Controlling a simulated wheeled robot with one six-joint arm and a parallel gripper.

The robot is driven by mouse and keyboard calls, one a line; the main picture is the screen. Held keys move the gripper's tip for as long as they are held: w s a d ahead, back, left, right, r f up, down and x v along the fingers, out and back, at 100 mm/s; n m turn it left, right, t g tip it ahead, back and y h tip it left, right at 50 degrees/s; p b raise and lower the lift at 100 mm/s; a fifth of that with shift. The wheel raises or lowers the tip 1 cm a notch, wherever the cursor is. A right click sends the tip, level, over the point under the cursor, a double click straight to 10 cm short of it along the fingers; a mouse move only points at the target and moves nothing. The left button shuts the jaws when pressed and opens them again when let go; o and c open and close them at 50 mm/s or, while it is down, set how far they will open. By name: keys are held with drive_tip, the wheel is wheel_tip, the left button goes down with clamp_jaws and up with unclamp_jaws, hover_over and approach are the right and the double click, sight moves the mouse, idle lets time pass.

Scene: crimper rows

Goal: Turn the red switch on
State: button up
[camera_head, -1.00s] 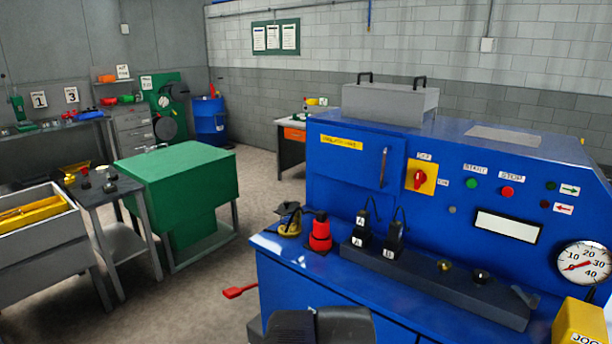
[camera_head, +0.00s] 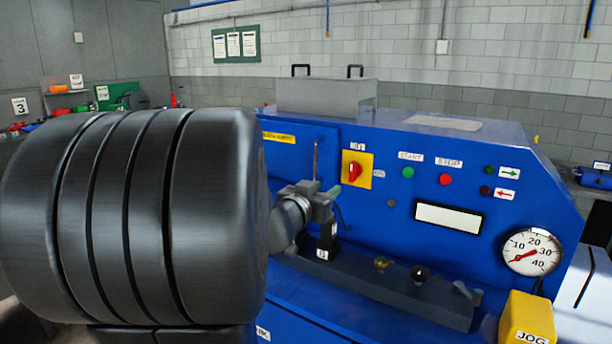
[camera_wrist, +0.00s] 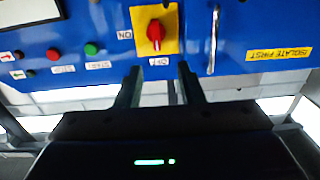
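The red switch (camera_head: 354,171) is a rotary knob on a yellow plate (camera_head: 366,160) on the blue machine's front panel. It also shows in the wrist view (camera_wrist: 155,34), which is upside down; there an OFF label is at one edge of the plate and an ON label beside it. The knob's grip lies roughly along the line to OFF. My gripper (camera_head: 334,192) is in front of the panel, just left of and below the switch in the head view. In the wrist view its two fingers (camera_wrist: 158,72) are apart and empty, pointing toward the switch without visibly touching it.
A door handle (camera_head: 327,150) stands out left of the switch. Green START (camera_head: 408,172) and red STOP (camera_head: 446,180) buttons sit to its right. A dark ledge (camera_head: 400,294) with plugs and knobs projects below. A gauge (camera_head: 532,251) and yellow JOG box (camera_head: 526,318) are at right.

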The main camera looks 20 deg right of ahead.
sight(351, 172)
drive_tip(key=x, duration=0.7)
drive_tip(key=p+x, duration=0.1)
drive_tip(key=x, duration=0.6)
drive_tip(key=shift+s+d, duration=0.2)
drive_tip(key=shift+d, duration=0.05)
drive_tip(key=shift+c, duration=0.4)
clamp_jaws()
